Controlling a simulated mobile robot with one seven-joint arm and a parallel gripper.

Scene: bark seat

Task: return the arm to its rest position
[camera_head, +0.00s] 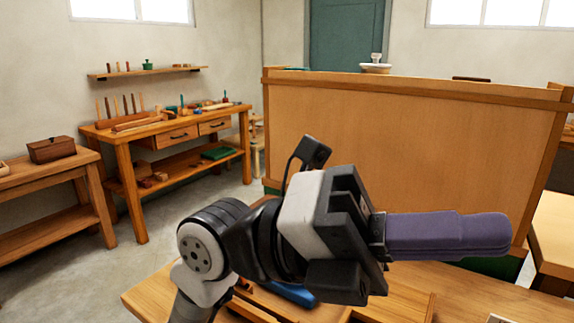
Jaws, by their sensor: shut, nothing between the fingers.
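My gripper (500,233) is in the middle right of the view, at the end of my raised arm. Its two purple fingers point right and are shut together with nothing between them. The fingers are above a wooden bench (470,290) and in front of the lower right part of a large wooden panel (400,150). My arm comes up from the bottom of the view and hides part of the bench top and the panel's lower edge.
A blue object (290,292) lies on the near bench, partly hidden by my arm. A workbench (128,160) with drawers and tools stands at the back left, below a wall shelf (150,72). A wooden box (52,149) sits on the left table. Floor (185,225) shows clear on the left.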

